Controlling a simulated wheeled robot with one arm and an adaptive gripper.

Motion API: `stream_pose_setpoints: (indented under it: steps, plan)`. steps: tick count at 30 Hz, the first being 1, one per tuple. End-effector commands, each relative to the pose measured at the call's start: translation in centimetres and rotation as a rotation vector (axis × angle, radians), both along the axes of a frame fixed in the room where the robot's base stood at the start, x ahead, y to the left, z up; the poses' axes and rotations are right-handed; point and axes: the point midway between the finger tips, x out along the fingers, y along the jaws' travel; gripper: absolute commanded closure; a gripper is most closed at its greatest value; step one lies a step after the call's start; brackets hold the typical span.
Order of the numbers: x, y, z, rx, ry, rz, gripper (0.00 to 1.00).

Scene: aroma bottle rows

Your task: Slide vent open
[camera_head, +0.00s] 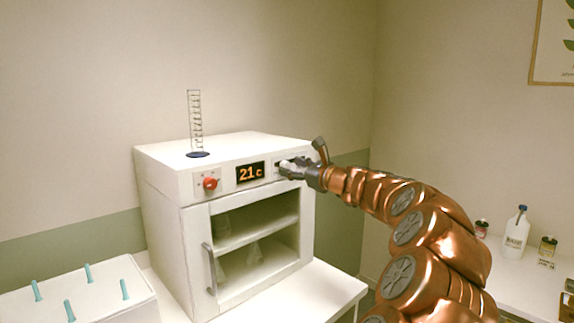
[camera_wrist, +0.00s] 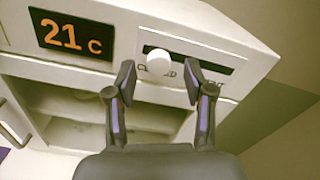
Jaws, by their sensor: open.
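The white oven-like cabinet (camera_head: 185,250) stands on a white table, its front panel showing a "21c" display (camera_head: 250,173). In the wrist view, the vent slot (camera_wrist: 212,64) is a dark horizontal opening right of the display (camera_wrist: 72,36). A round white vent knob (camera_wrist: 159,62) sits at the left part of the slot. My gripper (camera_wrist: 158,84) is open in front of the panel, one finger on each side of the knob. I cannot tell whether a finger touches it. In the head view my gripper (camera_head: 287,168) hides most of the vent.
A red knob (camera_head: 210,184) is left of the display. A graduated cylinder (camera_head: 195,125) stands on the cabinet top. The glass-fronted door has a vertical handle (camera_head: 210,268). A white box with teal pegs (camera_head: 88,274) is at left; a white bottle (camera_head: 516,230) and small jars are at right.

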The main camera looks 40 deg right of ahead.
Motion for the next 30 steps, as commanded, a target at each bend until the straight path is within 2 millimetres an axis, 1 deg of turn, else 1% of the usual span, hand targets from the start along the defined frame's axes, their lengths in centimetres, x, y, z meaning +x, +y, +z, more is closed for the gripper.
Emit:
stream_pose_setpoints:
  steps: [1, 3, 7, 11, 18, 30]
  plan:
    - [0.7, 0.0, 0.0, 0.001, 0.002, 0.002, 0.47]
    - [1.5, 0.0, -0.1, 0.002, 0.003, 0.002, 0.47]
    - [2.5, 0.0, -0.2, 0.002, 0.003, 0.002, 0.47]
    - [2.8, 0.0, -0.1, 0.000, 0.002, 0.003, 0.47]
    - [2.8, 0.0, -0.1, 0.000, 0.001, 0.003, 0.48]
    - [2.8, 0.0, -0.1, 0.000, 0.001, 0.003, 0.90]
